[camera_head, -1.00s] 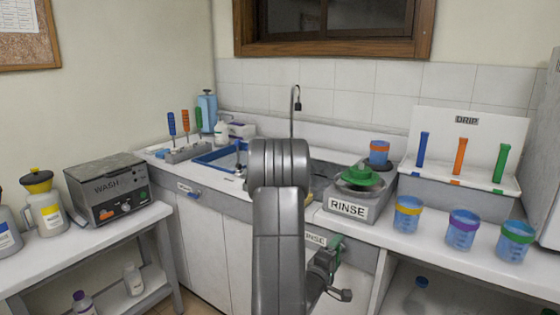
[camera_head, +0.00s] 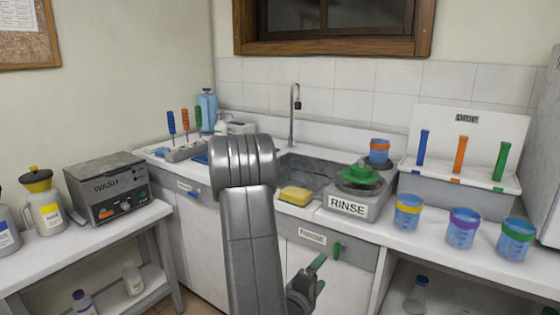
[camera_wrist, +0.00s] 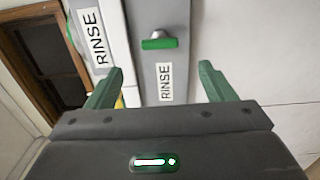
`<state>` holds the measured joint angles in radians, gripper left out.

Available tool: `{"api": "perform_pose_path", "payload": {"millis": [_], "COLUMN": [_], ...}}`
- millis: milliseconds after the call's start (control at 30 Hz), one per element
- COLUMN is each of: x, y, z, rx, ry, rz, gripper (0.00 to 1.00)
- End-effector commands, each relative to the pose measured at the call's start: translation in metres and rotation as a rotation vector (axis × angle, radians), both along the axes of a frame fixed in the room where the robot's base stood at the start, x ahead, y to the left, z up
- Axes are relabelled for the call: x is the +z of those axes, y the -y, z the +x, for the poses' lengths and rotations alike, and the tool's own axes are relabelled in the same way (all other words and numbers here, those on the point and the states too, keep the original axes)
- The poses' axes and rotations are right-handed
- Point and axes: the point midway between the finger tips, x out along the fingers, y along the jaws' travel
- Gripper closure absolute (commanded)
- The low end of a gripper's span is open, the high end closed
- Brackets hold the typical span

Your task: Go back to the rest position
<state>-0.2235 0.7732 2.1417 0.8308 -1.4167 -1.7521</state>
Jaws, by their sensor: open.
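My gripper (camera_head: 312,280) shows low in the head view, in front of the cabinet below the sink. In the wrist view my gripper (camera_wrist: 160,82) has its two green fingers spread wide, with nothing held between them. Past the fingers, the wrist view shows a grey panel with a RINSE label (camera_wrist: 166,82) and a green handle (camera_wrist: 160,43). My grey arm stands in the middle of the head view and hides part of the counter and cabinet behind it.
The sink (camera_head: 312,170) has a yellow sponge (camera_head: 295,195) at its front edge. The rinse unit (camera_head: 350,207) stands to its right, with several cups and the drip rack (camera_head: 455,190) farther right. The wash unit (camera_head: 108,188) is on the left table.

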Motion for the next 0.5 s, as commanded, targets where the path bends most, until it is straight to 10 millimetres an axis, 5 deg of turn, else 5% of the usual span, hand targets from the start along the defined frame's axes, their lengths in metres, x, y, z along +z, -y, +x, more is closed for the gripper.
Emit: {"api": "perform_pose_path", "payload": {"millis": [500], "x": [0.001], "y": [0.058], "z": [0.083], "rx": [-0.003], "ry": [0.001], "rz": [0.000], "gripper": [0.24]}}
